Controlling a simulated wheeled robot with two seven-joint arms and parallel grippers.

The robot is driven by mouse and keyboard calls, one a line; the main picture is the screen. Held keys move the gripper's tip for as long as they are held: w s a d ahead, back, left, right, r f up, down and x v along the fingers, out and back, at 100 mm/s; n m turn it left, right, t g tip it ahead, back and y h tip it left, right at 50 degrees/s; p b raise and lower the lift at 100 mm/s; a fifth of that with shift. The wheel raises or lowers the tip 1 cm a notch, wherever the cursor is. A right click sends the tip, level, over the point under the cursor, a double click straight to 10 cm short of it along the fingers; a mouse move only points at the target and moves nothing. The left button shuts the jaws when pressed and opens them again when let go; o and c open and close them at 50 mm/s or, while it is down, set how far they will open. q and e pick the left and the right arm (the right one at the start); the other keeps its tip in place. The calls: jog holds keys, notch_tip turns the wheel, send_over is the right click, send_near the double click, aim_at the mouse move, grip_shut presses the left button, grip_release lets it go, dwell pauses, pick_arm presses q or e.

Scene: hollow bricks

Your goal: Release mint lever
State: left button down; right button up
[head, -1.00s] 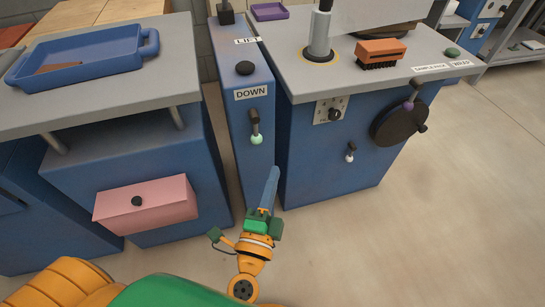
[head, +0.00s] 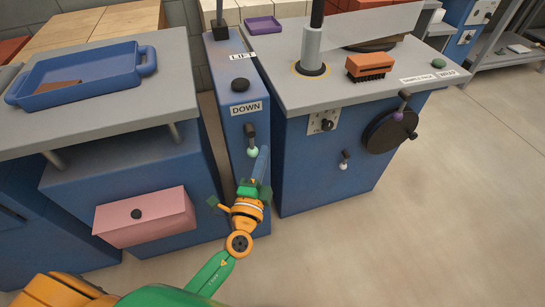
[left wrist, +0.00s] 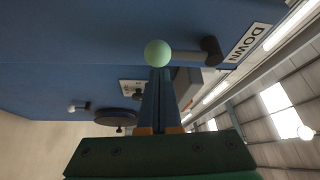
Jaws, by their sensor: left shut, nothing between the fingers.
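The mint lever is a dark stem with a pale mint ball (head: 253,153) on the front of the narrow blue cabinet (head: 236,123), below the DOWN label (head: 246,108). The ball hangs below its dark mount. In the left wrist view the mint ball (left wrist: 158,53) is just beyond the fingertips, with the dark mount (left wrist: 211,50) to its right. My left gripper (head: 263,151) is shut and empty, its blue fingers pointing up beside the ball. It also shows in the left wrist view (left wrist: 158,76). I cannot tell whether the fingertips touch the ball. My right gripper is not visible.
A black knob (head: 240,85) sits on the narrow cabinet's top. The right cabinet has a small white-tipped lever (head: 344,165) and a dark handwheel (head: 391,131). A pink drawer (head: 145,217) juts out at left. The floor at right is clear.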

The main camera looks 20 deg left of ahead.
pick_arm(q)
jog(key=shift+a, duration=0.1)
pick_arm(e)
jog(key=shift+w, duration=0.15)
pick_arm(q)
jog(key=m+g+y+p, duration=0.2)
jog(key=m+g+p, duration=0.65)
jog(key=p, duration=1.45)
send_near(233, 146)
jog(key=shift+m+t, duration=0.75)
jog(key=shift+m, duration=0.2)
jog(key=w+f, duration=0.2)
jog(key=f, duration=0.1)
jog(key=shift+w+a, duration=0.35)
jog(key=shift+w, duration=0.05)
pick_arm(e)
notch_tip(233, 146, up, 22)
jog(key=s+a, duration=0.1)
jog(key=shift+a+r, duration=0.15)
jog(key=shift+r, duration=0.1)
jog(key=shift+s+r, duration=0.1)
